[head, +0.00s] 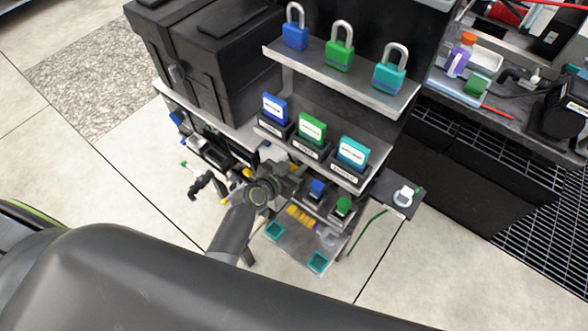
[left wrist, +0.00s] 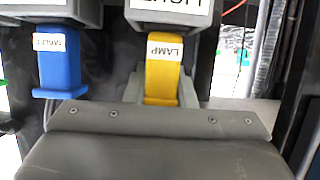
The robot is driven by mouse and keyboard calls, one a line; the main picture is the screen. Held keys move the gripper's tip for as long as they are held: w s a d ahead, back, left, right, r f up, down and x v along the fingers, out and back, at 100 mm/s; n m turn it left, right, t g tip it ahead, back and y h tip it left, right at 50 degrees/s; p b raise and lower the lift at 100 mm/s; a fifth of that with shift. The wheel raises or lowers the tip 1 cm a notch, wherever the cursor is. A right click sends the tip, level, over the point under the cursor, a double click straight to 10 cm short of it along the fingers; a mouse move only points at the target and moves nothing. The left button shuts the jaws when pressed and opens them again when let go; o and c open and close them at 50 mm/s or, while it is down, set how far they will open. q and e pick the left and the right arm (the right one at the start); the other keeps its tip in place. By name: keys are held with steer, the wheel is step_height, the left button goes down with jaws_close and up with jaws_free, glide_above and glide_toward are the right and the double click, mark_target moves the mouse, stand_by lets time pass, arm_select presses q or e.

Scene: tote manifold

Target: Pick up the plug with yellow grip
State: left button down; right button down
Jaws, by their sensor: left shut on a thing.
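The plug with yellow grip (left wrist: 162,70) shows in the left wrist view, upright, with a white label reading LAMP. It stands below a grey block with a white label that is cut off by the top edge. My left gripper (head: 285,172) is shut on the yellow grip, with a grey finger on each side of it in the left wrist view (left wrist: 160,97). A plug with blue grip (left wrist: 58,62) stands to the left, apart from the fingers. In the head view my gripper and arm hide the yellow plug. My right gripper is not in view.
Padlocks (head: 340,48) stand on the top shelf, and labelled blocks (head: 312,128) on the shelf below, close above my left gripper. A black case (head: 215,55) stands at the upper left. A small side shelf (head: 395,190) is at the right. Open floor (head: 100,190) lies left.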

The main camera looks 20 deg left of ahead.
arm_select(q)
steer(key=shift+r, duration=0.7)
steer(key=s+a+r+b, duration=0.1)
steer(key=s+a, duration=0.2)
steer(key=s, duration=0.5)
steer(key=s+a+r+b, duration=0.1)
steer(key=s+a+b, duration=0.1)
steer(key=s, duration=0.7)
steer(key=shift+a+b, duration=0.3)
steer(key=shift+a, duration=0.25)
steer(key=shift+r, duration=0.1)
step_height(320, 180, up, 3)
steer(key=p, duration=0.3)
steer(key=shift+r, duration=0.15)
